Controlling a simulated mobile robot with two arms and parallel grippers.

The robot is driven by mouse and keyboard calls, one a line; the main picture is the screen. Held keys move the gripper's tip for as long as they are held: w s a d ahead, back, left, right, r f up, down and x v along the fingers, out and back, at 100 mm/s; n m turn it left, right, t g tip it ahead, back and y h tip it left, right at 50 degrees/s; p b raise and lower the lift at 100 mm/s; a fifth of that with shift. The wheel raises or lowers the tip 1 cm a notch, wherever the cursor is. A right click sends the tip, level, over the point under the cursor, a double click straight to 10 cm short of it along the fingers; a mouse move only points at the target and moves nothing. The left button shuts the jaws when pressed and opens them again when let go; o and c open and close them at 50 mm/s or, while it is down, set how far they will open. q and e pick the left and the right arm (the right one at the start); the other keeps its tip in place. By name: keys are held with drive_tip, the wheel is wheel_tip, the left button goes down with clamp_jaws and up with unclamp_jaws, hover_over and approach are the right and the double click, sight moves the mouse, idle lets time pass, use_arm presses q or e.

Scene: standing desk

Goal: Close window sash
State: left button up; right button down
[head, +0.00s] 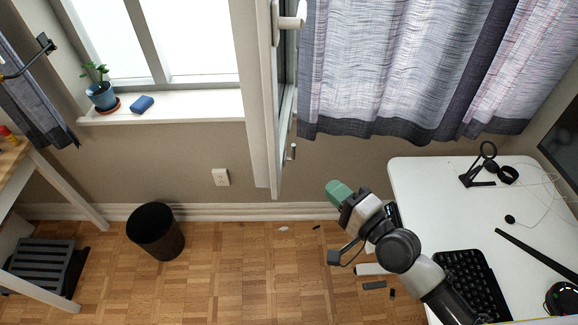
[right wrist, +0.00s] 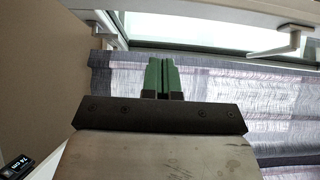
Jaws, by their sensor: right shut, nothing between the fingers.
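The window sash (head: 265,110) stands swung open into the room, seen nearly edge-on in the head view, right of the window opening (head: 190,40). It has a white handle (head: 290,20) high up and a small fitting (head: 291,152) near its lower end. In the right wrist view a white handle (right wrist: 285,45) sits on a pale frame at the top right. My right gripper (head: 338,192) has green fingers, shut and empty, apart from the sash and to the right of its lower end. The fingers (right wrist: 160,76) show together in the wrist view. My left gripper is not in view.
The sill holds a potted plant (head: 102,93) and a blue block (head: 142,104). A grey curtain (head: 400,70) hangs right of the sash. A white desk (head: 430,190) with a keyboard (head: 470,282) stands at the right. A black bin (head: 155,232) stands on the floor.

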sight(277, 153)
drive_tip(key=p+x, duration=0.1)
drive_tip(key=x, duration=0.3)
drive_tip(key=a+p+x, duration=0.1)
drive_tip(key=x, duration=0.3)
drive_tip(key=s+p+x, duration=0.1)
drive_tip(key=x, duration=0.3)
drive_tip(key=shift+a, duration=0.15)
drive_tip(key=shift+s+a+f+p, duration=0.1)
drive_tip(key=shift+a+p, duration=0.2)
drive_tip(key=shift+a, duration=0.4)
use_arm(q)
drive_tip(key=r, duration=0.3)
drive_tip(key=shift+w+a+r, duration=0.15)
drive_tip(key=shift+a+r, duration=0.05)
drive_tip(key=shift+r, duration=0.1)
